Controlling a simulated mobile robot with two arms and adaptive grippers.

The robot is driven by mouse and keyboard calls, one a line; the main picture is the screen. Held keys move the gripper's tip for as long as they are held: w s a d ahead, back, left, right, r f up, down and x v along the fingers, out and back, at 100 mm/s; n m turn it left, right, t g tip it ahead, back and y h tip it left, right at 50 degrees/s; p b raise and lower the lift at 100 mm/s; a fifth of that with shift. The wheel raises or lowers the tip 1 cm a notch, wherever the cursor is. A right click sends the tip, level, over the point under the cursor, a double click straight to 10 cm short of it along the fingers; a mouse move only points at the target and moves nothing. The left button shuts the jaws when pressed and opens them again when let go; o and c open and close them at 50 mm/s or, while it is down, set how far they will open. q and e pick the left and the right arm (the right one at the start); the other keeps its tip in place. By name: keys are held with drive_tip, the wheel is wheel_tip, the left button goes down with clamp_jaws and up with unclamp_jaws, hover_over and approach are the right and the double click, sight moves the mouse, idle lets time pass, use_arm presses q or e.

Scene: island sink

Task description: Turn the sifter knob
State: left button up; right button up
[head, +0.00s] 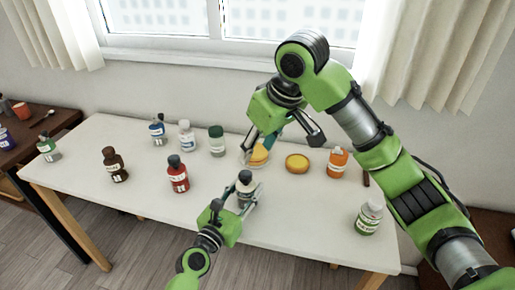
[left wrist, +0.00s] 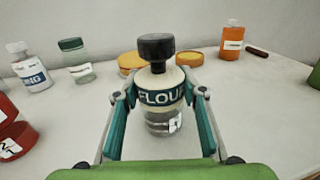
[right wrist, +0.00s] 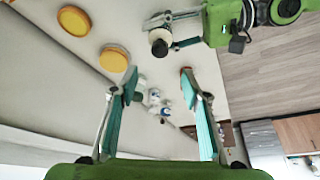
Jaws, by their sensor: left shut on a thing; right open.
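The flour sifter (head: 247,178) is a clear jar with a cream top and a dark knob, upright on the white table near its front edge. In the left wrist view its FLOUR label (left wrist: 160,97) and black knob (left wrist: 156,46) face me. My left gripper (head: 240,198) is shut on the jar's body from both sides, below the knob. My right gripper (head: 284,146) is open and empty behind the sifter and to its right, apart from the knob. In the right wrist view the sifter (right wrist: 158,36) lies beyond the open fingertips.
Two yellow round lids or discs, one (head: 297,163) and another (head: 258,156), lie behind the sifter. An orange bottle (head: 337,163) stands right of them. A red bottle (head: 178,175) stands left, with several more bottles beyond. A green-labelled jar (head: 368,218) is at the right front.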

sight(245, 173)
idle(0.3)
drive_tip(key=w+a+n+g+h, duration=0.3)
drive_tip(key=w+n, duration=0.1)
drive_tip(key=n, duration=0.7)
wheel_tip(245, 173, down, 11)
drive_tip(key=shift+a, duration=0.1)
idle(0.3)
drive_tip(key=c, duration=1.1)
